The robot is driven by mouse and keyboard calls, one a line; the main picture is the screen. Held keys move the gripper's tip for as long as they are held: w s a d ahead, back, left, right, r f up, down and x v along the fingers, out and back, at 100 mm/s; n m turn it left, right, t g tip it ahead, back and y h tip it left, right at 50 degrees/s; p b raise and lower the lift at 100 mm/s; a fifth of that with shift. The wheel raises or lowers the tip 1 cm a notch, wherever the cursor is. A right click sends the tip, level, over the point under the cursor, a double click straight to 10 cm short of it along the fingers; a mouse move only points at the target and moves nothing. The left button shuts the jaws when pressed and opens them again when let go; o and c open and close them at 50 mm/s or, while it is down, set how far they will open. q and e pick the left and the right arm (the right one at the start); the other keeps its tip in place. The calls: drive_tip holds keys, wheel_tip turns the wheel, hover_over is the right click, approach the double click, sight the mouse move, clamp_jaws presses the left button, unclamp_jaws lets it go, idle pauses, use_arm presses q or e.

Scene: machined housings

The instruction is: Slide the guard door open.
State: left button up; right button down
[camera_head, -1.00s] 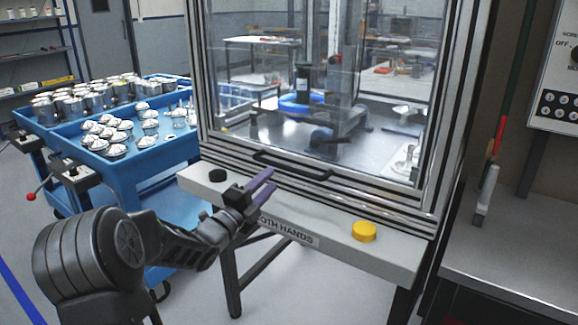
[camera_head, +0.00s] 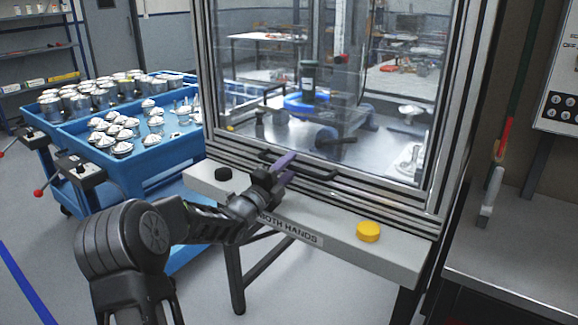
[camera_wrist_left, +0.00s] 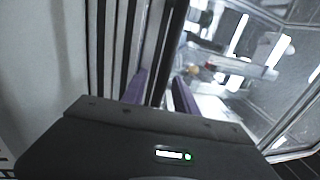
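The guard door (camera_head: 330,90) is a clear pane in a silver frame on the front of the machine. It stands shut across the opening as far as I can tell. Its black bar handle (camera_head: 318,174) lies along the bottom rail. My left gripper (camera_head: 288,167) is at the left part of this handle, its two purple fingers pointing at the door. In the left wrist view the gripper (camera_wrist_left: 160,92) is open, with a finger on either side of a dark bar that appears to be the handle (camera_wrist_left: 168,50). Contact cannot be told. My right gripper is out of view.
Below the door a pale ledge (camera_head: 400,262) carries a black button (camera_head: 223,174), a yellow button (camera_head: 368,232) and a "both hands" label. A blue cart (camera_head: 160,165) with metal parts stands at left. A grey bench (camera_head: 520,240) and control panel (camera_head: 560,85) are at right.

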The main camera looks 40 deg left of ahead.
use_arm(q)
clamp_jaws()
idle(0.3)
idle(1.1)
